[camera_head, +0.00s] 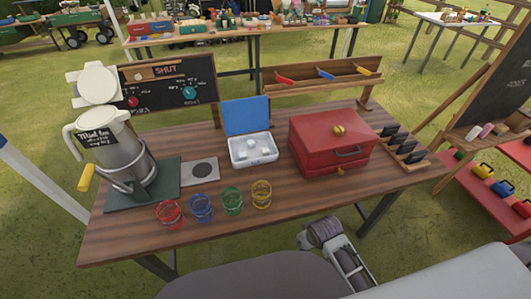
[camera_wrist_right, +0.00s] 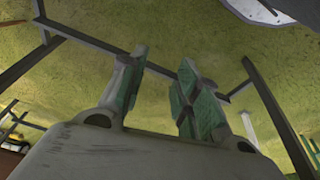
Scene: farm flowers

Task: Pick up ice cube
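Small pale ice cubes (camera_head: 250,144) lie inside a white box (camera_head: 254,163) on the middle of the wooden table. The box's blue lid (camera_head: 246,115) stands open at its back. My right gripper (camera_head: 322,232) is in front of the table's near edge, below and to the right of the box, and apart from it. In the right wrist view its two green-padded fingers (camera_wrist_right: 163,60) are spread with nothing between them. The ice cubes do not show in that view. My left gripper is not in view.
Several coloured glasses (camera_head: 232,202) stand along the table's front, before the box. A red case (camera_head: 322,157) stands to its right and a metal pitcher (camera_head: 122,150) to its left. A wooden rack (camera_head: 322,77) is behind. Table legs (camera_wrist_right: 275,115) show in the wrist view.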

